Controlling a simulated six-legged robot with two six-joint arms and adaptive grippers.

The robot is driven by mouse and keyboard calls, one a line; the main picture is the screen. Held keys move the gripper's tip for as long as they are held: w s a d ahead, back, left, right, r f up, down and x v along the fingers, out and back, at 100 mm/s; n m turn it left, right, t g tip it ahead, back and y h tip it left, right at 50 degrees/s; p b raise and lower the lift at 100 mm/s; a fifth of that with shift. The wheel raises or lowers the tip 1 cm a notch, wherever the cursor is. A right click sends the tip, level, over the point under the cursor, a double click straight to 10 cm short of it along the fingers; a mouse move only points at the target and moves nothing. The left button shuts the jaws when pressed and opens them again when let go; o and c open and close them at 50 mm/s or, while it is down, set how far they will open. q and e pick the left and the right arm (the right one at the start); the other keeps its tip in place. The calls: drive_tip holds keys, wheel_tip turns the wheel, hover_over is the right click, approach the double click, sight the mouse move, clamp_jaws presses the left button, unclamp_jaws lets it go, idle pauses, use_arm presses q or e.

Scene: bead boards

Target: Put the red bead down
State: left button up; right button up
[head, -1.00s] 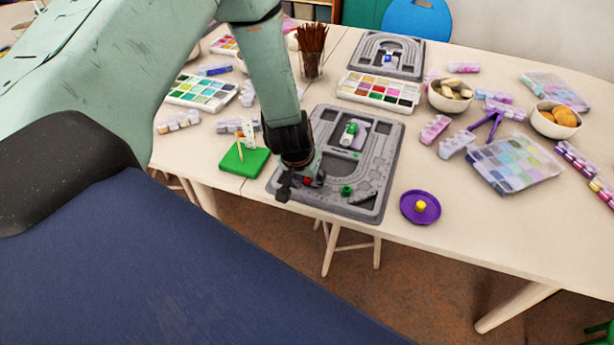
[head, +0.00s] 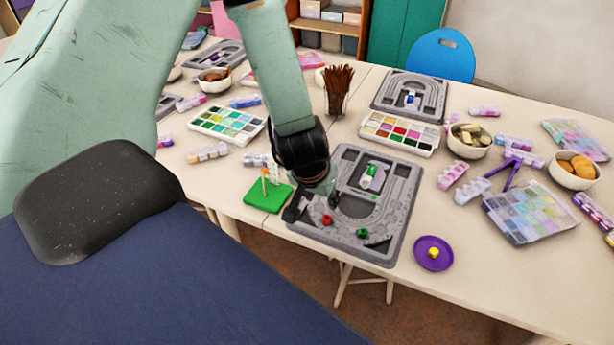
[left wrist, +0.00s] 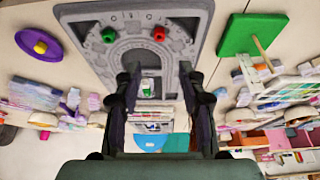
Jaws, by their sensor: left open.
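The red bead (head: 327,219) rests on the front left part of the grey bead board (head: 385,255). In the left wrist view the red bead (left wrist: 158,34) sits near the board's edge, apart from the fingers. My left gripper (head: 314,205) is open and empty, close above the board; its two fingers (left wrist: 160,75) stand apart in the left wrist view. A green bead (head: 362,233) lies on the same board to the right of the red one. My right gripper is not in view.
A green block with an upright peg (head: 262,199) stands left of the board. A purple dish (head: 420,260) with a yellow bead is at the right. A green and white item (head: 370,174) lies in the board's middle. Bead boxes and bowls fill the table behind.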

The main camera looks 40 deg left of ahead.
use_arm(q)
drive_tip(key=s+d+f+g, duration=0.1)
drive_tip(key=s+f, duration=0.3)
drive_tip(key=s, duration=0.5)
drive_tip(key=s+d+f+m+g, duration=0.1)
drive_tip(key=s+d+f+g, duration=0.1)
drive_tip(key=s, duration=0.6)
drive_tip(key=s+d+f+m+g+h, duration=0.1)
drive_tip(key=s+d+f, duration=0.3)
drive_tip(key=s+f, duration=0.3)
drive_tip(key=s, duration=0.2)
drive_tip(key=shift+s, duration=0.3)
drive_tip(key=shift+w, duration=0.1)
wheel_tip(320, 180, down, 8)
drive_tip(key=b, duration=0.8)
